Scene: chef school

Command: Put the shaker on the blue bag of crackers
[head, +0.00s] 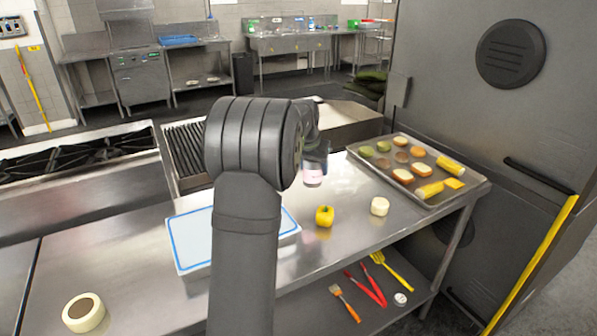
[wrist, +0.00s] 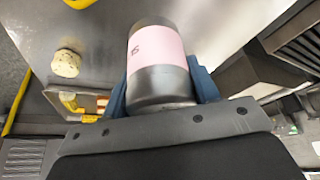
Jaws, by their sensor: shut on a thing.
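The shaker (wrist: 157,50) is a metallic cylinder with a pale pink label. My gripper (wrist: 160,92) is shut on it, with one blue-grey finger on each side. In the head view the shaker (head: 313,177) is held above the steel counter, just right of my arm, and my gripper (head: 317,157) is partly hidden by the arm. I cannot make out a blue bag of crackers for certain.
A yellow pepper (head: 324,216) and a pale round item (head: 380,206) stand on the counter. A metal tray (head: 478,190) of food is at the right. A tape-like roll (head: 84,313) lies front left. Utensils (head: 365,287) lie on the shelf below.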

